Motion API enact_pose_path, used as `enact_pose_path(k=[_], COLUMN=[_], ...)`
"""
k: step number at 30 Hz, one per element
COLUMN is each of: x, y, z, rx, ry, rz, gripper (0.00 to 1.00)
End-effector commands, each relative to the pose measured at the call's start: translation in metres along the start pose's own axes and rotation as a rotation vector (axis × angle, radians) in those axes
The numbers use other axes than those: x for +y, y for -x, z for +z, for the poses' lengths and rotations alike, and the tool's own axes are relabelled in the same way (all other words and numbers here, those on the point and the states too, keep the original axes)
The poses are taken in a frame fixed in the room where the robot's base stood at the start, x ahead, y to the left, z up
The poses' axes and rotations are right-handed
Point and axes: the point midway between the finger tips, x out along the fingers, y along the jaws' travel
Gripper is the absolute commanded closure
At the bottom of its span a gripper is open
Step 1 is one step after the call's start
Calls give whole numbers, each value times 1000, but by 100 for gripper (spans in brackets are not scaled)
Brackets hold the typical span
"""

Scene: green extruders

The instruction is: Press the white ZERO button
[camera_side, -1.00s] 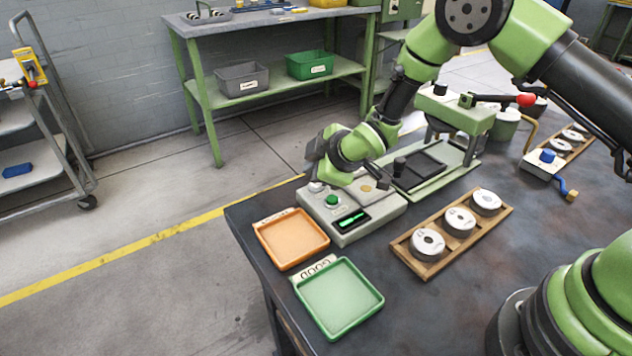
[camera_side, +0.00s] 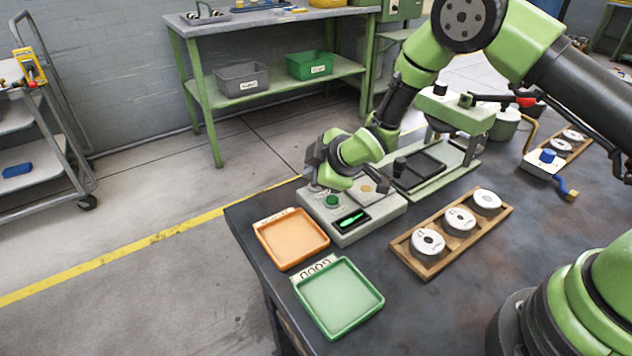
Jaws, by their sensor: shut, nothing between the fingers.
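The grey scale box (camera_side: 381,215) sits on the dark bench. It has a green button (camera_side: 332,201) on top, a dark display (camera_side: 352,220) with a green readout, and a round tan plate (camera_side: 368,189). The white ZERO button (camera_side: 315,187) shows only in part at the box's back left corner, close to my gripper. My gripper (camera_side: 322,187) is shut and empty, pointing down low over that corner. Its fingertips are mostly hidden behind the wrist, and I cannot tell whether they touch the button.
An orange tray (camera_side: 291,238) and a green tray (camera_side: 339,297) lie in front of the box. A wooden rack (camera_side: 428,269) with white-topped round pieces is to the right. A green press (camera_side: 462,115) stands behind.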

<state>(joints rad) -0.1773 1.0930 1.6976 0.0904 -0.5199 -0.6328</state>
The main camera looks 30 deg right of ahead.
Motion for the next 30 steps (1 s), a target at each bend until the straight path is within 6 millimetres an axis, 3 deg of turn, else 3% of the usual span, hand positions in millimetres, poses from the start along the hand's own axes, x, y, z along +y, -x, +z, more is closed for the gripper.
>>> enact_pose_path(k=[30], x=[-4], y=[-5], z=[4], rx=[0], ry=[0], rz=[0], gripper=[100])
